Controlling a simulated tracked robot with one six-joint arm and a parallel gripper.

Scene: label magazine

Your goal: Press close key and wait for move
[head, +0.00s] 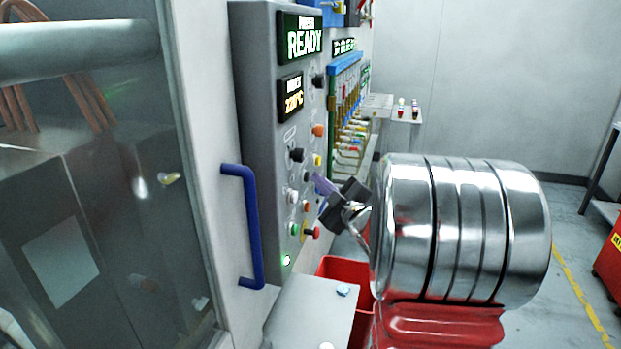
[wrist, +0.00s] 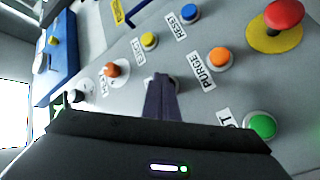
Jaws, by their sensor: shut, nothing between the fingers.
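The control panel (head: 262,130) faces right in the head view and carries several buttons. My gripper (head: 322,185) is at the panel face, its purple fingertips shut and empty. In the wrist view the shut fingertips (wrist: 161,82) point at the panel and cover a spot beside a partly hidden white label. I cannot read a close label, and contact cannot be told. Around the tips are a yellow button (wrist: 149,40), an orange button (wrist: 220,58) labelled PURGE, a blue button (wrist: 190,12) labelled RESET and a green button (wrist: 262,125). The panel display (head: 303,42) reads READY.
A red mushroom button (wrist: 284,14) on a yellow ring stands out at upper right in the wrist view. A door with a blue handle (head: 252,230) is left of the panel. A red bin (head: 345,268) and a grey ledge (head: 310,305) lie below.

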